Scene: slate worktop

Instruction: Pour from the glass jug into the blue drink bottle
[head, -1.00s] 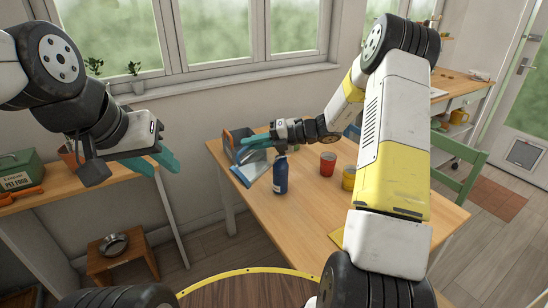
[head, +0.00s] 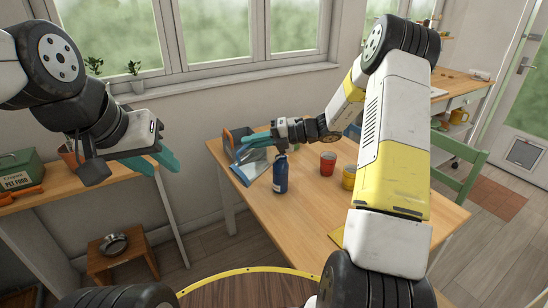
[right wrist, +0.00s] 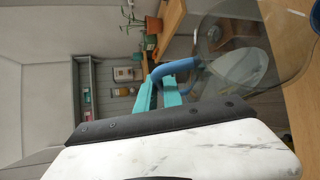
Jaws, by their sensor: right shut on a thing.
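The blue drink bottle (head: 280,174) stands upright on the wooden table in the head view. My right gripper (head: 254,143) is just behind and left of the bottle's top. In the right wrist view my right gripper (right wrist: 160,92) is shut on the blue handle of the glass jug (right wrist: 236,66). The jug is clear, with a pale whitish area in it. In the head view the jug is hard to make out, and I cannot tell whether anything is flowing. My left gripper (head: 154,163) is open and empty, away from the table on the left.
A grey bin-like container (head: 238,140) is at the table's far left corner. A red cup (head: 328,163) and a yellow cup (head: 348,178) stand right of the bottle. A green pet food box (head: 20,171) sits on the left side table. The table's front is mostly clear.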

